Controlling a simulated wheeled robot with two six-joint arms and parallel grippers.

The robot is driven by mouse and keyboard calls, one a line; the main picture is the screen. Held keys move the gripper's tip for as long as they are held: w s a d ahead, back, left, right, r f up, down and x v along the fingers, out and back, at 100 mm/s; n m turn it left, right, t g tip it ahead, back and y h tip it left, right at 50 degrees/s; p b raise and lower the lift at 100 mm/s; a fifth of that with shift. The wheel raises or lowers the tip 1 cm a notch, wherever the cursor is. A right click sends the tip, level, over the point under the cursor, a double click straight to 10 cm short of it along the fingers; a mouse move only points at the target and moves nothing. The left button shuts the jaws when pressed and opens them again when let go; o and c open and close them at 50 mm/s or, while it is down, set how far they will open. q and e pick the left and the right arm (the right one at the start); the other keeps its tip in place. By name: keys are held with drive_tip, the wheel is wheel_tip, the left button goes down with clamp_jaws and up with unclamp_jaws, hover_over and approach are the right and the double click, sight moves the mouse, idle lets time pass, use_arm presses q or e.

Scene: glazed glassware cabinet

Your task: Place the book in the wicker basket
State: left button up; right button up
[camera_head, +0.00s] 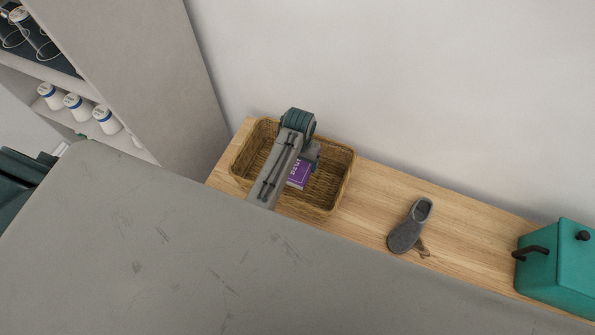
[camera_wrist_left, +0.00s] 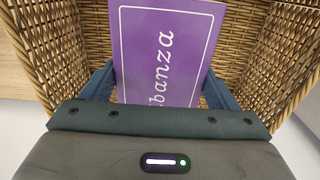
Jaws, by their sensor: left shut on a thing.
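The purple book (camera_head: 299,176) with white lettering shows inside the wicker basket (camera_head: 334,190) in the head view. In the left wrist view the book's cover (camera_wrist_left: 165,40) fills the middle, with woven basket walls (camera_wrist_left: 52,45) on both sides. My left gripper (camera_wrist_left: 160,92) is shut on the book, one dark blue finger at each side edge. Its arm reaches over the near rim and hides part of the book and basket in the head view. I cannot tell whether the book touches the basket floor. My right gripper is not in view.
The basket stands at the left end of a wooden surface (camera_head: 375,185) against a wall. A grey slipper (camera_head: 409,228) lies to its right, and a teal box (camera_head: 562,270) with dark handles is at the far right. A cabinet with white containers (camera_head: 75,103) stands at left.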

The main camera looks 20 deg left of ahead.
use_arm(q)
wheel_tip(320, 180, down, 10)
drive_tip(key=shift+w+r+b, duration=0.15)
drive_tip(key=shift+r+b, duration=0.05)
drive_tip(key=shift+b, duration=0.15)
drive_tip(key=shift+f, duration=0.3)
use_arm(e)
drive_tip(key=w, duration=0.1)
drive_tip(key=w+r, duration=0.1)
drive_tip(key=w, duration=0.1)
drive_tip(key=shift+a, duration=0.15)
use_arm(q)
drive_tip(key=shift+f, duration=0.1)
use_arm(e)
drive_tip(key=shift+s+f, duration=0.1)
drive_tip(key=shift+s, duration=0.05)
use_arm(q)
drive_tip(key=o, duration=1.2)
drive_tip(key=shift+c, duration=0.2)
drive_tip(key=shift+r, duration=0.45)
wheel_tip(320, 180, up, 11)
drive_tip(key=shift+r+p, duration=0.15)
drive_tip(key=shift+p, duration=0.45)
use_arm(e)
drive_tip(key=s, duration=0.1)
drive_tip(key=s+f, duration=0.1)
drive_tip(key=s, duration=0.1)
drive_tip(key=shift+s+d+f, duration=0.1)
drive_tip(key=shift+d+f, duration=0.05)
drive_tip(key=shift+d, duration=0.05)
